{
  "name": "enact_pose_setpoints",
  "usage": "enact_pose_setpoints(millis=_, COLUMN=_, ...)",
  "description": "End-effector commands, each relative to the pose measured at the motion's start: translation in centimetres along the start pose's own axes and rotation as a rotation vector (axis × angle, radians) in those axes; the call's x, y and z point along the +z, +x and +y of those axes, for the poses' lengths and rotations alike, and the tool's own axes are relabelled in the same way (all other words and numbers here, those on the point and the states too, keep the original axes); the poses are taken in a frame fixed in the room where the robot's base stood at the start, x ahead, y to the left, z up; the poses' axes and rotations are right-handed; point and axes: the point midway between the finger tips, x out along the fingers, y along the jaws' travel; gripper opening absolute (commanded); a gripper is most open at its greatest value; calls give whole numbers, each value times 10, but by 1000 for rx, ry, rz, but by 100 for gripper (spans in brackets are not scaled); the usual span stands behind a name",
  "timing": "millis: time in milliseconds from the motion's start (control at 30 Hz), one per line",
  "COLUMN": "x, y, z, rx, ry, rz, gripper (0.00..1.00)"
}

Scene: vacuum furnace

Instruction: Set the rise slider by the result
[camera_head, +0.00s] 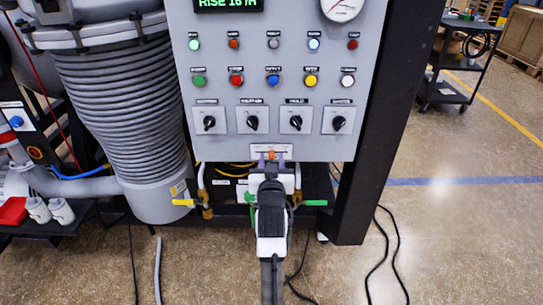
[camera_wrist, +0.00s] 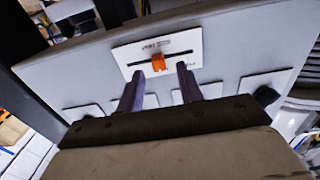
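The rise slider is an orange knob (camera_wrist: 158,62) in a dark horizontal slot on a white plate (camera_wrist: 128,54), near the middle of the slot in the wrist view. In the head view the plate (camera_head: 285,149) sits at the bottom of the grey control panel (camera_head: 180,30), with the orange knob (camera_head: 271,155) on it. My gripper (camera_wrist: 160,92) is open, its two purple fingers pointing at the plate. The knob lies between and beyond the fingertips, apparently untouched.
Four rotary switches (camera_head: 251,120) sit above the slider, with rows of coloured buttons (camera_head: 236,77) and lamps higher up. Valves with yellow (camera_head: 183,202) and green (camera_head: 315,203) handles flank my arm below the panel. Cables (camera_head: 384,250) lie on the floor at right.

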Motion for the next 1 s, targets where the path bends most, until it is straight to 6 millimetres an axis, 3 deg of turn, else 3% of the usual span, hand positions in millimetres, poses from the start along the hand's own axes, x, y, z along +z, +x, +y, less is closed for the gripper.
enact_pose_setpoints(millis=400, x=0, y=9, z=0, rx=0, ry=0, rz=1, gripper=36)
enact_pose_setpoints(millis=700, x=0, y=9, z=0, rx=0, ry=0, rz=1, gripper=0)
enact_pose_setpoints(millis=1000, x=0, y=9, z=0, rx=0, ry=0, rz=1, gripper=0)
